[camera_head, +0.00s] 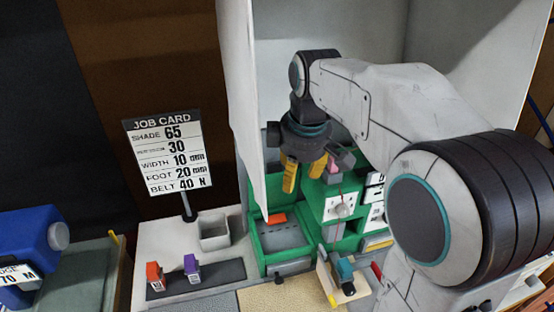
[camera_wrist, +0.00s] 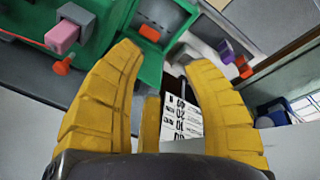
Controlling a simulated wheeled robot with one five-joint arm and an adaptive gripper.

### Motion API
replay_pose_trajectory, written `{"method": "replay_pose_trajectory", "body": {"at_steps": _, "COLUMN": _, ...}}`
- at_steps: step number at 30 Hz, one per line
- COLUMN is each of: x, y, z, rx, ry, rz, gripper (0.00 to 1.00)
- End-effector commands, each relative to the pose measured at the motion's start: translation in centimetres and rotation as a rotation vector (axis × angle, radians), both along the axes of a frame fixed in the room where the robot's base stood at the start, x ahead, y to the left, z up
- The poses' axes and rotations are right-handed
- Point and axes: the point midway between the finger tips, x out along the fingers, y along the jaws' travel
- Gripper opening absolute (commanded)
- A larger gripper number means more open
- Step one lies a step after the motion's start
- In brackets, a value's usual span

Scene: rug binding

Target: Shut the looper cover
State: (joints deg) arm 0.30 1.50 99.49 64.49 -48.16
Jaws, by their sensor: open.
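The green machine (camera_head: 258,240) stands at the centre of the bench in the head view. Its low front part is an open-topped recess with a dark grey floor (camera_head: 284,238) and an orange piece (camera_head: 277,218) inside. Which part is the looper cover I cannot tell for sure. My gripper (camera_head: 304,175) hangs above and behind this recess, with its yellow fingers apart and nothing between them. In the wrist view my open gripper (camera_wrist: 164,58) points past the green recess (camera_wrist: 180,50), where the orange piece (camera_wrist: 149,33) also shows.
A white dial panel (camera_head: 340,206) and a pink block (camera_wrist: 62,37) are on the machine near my gripper. A job card (camera_head: 162,150) stands at the left. Red (camera_head: 155,277) and purple (camera_head: 192,268) items sit on a dark mat. A pale wall panel edge rises left of my gripper.

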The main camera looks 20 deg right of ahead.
Motion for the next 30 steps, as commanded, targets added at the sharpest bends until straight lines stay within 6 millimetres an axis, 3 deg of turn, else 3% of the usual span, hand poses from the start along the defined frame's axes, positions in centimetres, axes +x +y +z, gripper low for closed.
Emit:
{"method": "replay_pose_trajectory", "body": {"at_steps": 1, "x": 2.2, "y": 0.0, "z": 0.1, "rx": -0.019, "ry": 0.014, "rz": 0.075, "gripper": 0.45}}
{"method": "replay_pose_trajectory", "body": {"at_steps": 6, "x": 7.9, "y": -0.1, "z": -0.2, "rx": -0.078, "ry": 0.044, "rz": 0.328, "gripper": 0.45}}
{"method": "replay_pose_trajectory", "body": {"at_steps": 12, "x": 12.4, "y": -0.2, "z": -1.6, "rx": -0.125, "ry": 0.069, "rz": 0.558, "gripper": 0.45}}
{"method": "replay_pose_trajectory", "body": {"at_steps": 18, "x": 14.6, "y": -0.2, "z": -2.6, "rx": -0.148, "ry": 0.080, "rz": 0.684, "gripper": 0.45}}
{"method": "replay_pose_trajectory", "body": {"at_steps": 23, "x": 15.2, "y": -0.2, "z": -3.5, "rx": -0.154, "ry": 0.084, "rz": 0.718, "gripper": 0.45}}
{"method": "replay_pose_trajectory", "body": {"at_steps": 30, "x": 15.6, "y": -0.2, "z": -6.3, "rx": -0.153, "ry": 0.087, "rz": 0.721, "gripper": 0.45}}
